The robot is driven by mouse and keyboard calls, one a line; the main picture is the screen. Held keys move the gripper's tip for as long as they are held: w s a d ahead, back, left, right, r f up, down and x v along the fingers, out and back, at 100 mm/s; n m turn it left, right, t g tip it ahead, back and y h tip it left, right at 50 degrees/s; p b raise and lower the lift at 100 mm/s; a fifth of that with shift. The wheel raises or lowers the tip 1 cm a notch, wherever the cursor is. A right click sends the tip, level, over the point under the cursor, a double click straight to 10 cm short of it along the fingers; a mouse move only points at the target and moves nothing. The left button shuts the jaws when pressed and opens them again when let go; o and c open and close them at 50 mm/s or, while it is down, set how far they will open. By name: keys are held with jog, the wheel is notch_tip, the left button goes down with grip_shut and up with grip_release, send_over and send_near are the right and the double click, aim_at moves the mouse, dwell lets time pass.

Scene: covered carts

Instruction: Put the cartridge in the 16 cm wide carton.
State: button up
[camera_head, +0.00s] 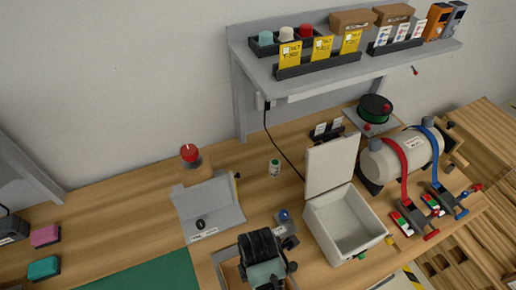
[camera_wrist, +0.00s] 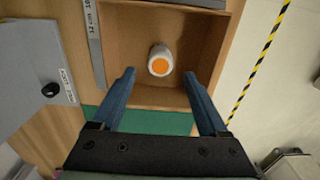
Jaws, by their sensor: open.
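The cartridge (camera_wrist: 160,60) looks like a white cylinder with an orange disc on the end facing the wrist camera. In the wrist view it is inside an open brown carton (camera_wrist: 175,97), apart from the side walls. My gripper (camera_wrist: 159,74) is open, its blue fingers on either side of the cartridge's near end with gaps; their height above it is unclear. A grey ruler strip (camera_wrist: 95,45) marked in cm runs along the carton's left side; the carton's full width cannot be read. In the head view my gripper (camera_head: 264,270) hides most of the carton (camera_head: 230,273).
A grey sloped panel with a black knob (camera_head: 201,224) stands left of my gripper. An open white box (camera_head: 345,222) with a raised lid stands to the right. A green mat (camera_head: 150,274) lies at front left. A loaded shelf (camera_head: 345,62) overhangs the back.

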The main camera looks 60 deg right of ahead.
jog(key=shift+r, duration=1.7)
jog(key=w+d+r+m+t+h, duration=0.1)
jog(key=w+r+t+h, duration=0.15)
jog(key=w+r, duration=0.55)
jog(key=w+d+r+m+t+h, duration=0.15)
jog(key=w+r+t, duration=0.25)
jog(key=w+r, duration=0.4)
jog(key=w+a+r+m+t, duration=0.3)
jog(key=w+r+t, duration=0.45)
jog(key=r, duration=0.65)
jog(key=w+a+r+m+t, duration=0.1)
jog(key=a+r+m+t, duration=0.3)
jog(key=r, duration=0.8)
jog(key=w+a+r+n+t, duration=0.15)
jog(key=a+r, duration=0.45)
jog(key=r, duration=0.6)
jog(key=s+a+r+m+t+y, duration=0.1)
jog(key=s+a+r+m+t, duration=0.1)
jog(key=r, duration=0.6)
jog(key=s+a+r+m+t+y, duration=0.1)
jog(key=s+a+r+t+y, duration=0.1)
jog(key=s+a+r+t, duration=0.3)
jog(key=s+r+t, duration=0.1)
jog(key=s+r, duration=0.1)
jog(key=s, duration=0.2)
jog(key=shift+s+r+m+y, duration=0.25)
jog(key=shift+r+m+y, duration=0.05)
jog(key=shift+r+m, duration=0.1)
jog(key=shift+w+a, duration=0.1)
